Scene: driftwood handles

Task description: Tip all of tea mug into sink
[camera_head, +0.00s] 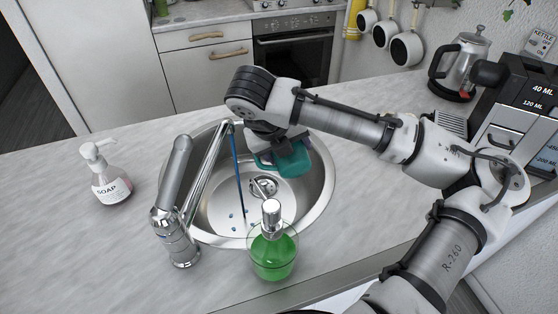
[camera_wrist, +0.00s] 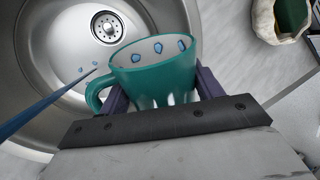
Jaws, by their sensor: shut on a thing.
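The teal mug (camera_head: 293,161) is in my gripper (camera_head: 283,146), above the right side of the round steel sink (camera_head: 302,205). In the wrist view the mug (camera_wrist: 150,82) sits between both dark fingers of my gripper (camera_wrist: 160,97), its handle to the left. Its open rim points toward the sink side of that view, and several blue drops show on the pale inner wall. The bottom inside is hidden, so I cannot tell how much is left in it. A drain (camera_wrist: 106,27) lies beyond the rim. The mug's exact tilt is unclear.
A chrome tap (camera_head: 178,215) stands at the sink's left, with a thin blue stream (camera_head: 238,175) from its spout and blue drops below. A green dispenser (camera_head: 272,255) stands at the near rim, a soap bottle (camera_head: 111,187) at left. A kettle (camera_head: 461,65) stands at right.

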